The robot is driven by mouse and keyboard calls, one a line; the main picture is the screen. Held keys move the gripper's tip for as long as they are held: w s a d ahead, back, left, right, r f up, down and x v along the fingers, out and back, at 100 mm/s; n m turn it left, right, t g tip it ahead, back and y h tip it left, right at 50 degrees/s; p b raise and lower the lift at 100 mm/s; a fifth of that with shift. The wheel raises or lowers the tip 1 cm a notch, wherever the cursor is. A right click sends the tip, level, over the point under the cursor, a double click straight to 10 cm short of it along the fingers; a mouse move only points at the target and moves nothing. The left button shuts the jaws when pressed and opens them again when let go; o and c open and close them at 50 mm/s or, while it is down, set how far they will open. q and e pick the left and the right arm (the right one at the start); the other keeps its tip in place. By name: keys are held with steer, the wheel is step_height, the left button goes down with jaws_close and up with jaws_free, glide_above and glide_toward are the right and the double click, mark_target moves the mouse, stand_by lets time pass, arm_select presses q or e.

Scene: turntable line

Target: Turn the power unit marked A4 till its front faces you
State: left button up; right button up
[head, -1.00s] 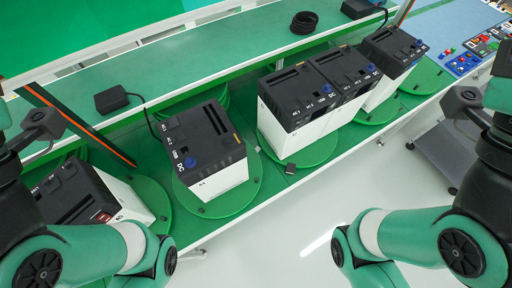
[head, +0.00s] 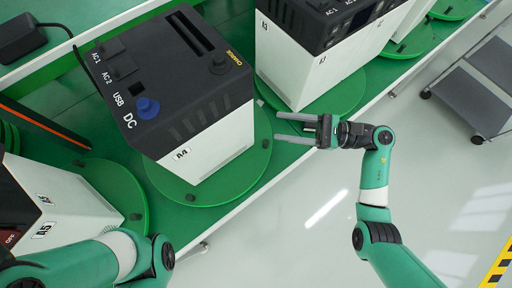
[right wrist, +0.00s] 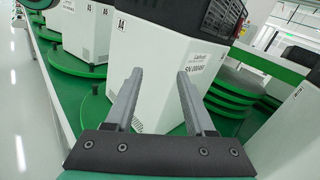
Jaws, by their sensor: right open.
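The power unit marked A4 (head: 185,90) stands upright on a round green turntable (head: 250,175). It has a black top with AC 1, AC 2, USB and DC labels, a blue knob and a white lower body. Its A4 label faces the near side in the head view. My right gripper (head: 277,125) is open and empty at the right of the unit, apart from it as far as I can tell. In the right wrist view, the unit (right wrist: 165,60) stands ahead of the open fingers (right wrist: 159,74), showing the A4 label and a serial-number sticker. My left gripper is out of frame.
A unit marked A5 (head: 50,205) stands on its own turntable at the left. Another unit (head: 300,65) stands close behind my right gripper. A black adapter (head: 20,38) with a cable lies at the upper left. A grey cart (head: 470,90) stands on the open floor at right.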

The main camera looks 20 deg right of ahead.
steer(key=d+f+m+t+h+b, duration=0.1)
steer(key=d+f+m+b, duration=0.15)
steer(key=f, duration=0.55)
steer(key=d+f+m+t+b, duration=0.1)
steer(key=f+b, duration=0.3)
steer(key=f, duration=0.5)
steer(key=m+h+b, duration=0.1)
steer(key=b, duration=0.3)
glide_toward(266, 142)
steer(key=shift+s+d+f+t, duration=0.2)
steer(key=shift+s+f+t, duration=0.2)
steer(key=shift+s+f, duration=0.4)
steer(key=shift+d+f, duration=0.15)
steer(key=shift+d, duration=0.2)
steer(key=shift+w+r, duration=0.2)
steer(key=shift+r, duration=0.05)
steer(key=b+x, duration=0.1)
steer(key=x, duration=1)
steer(key=shift+w+a+b, duration=0.2)
steer(key=shift+a+b, duration=0.1)
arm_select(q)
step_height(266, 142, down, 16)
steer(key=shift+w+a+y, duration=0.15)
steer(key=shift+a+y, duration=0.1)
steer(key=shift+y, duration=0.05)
arm_select(e)
jaws_close()
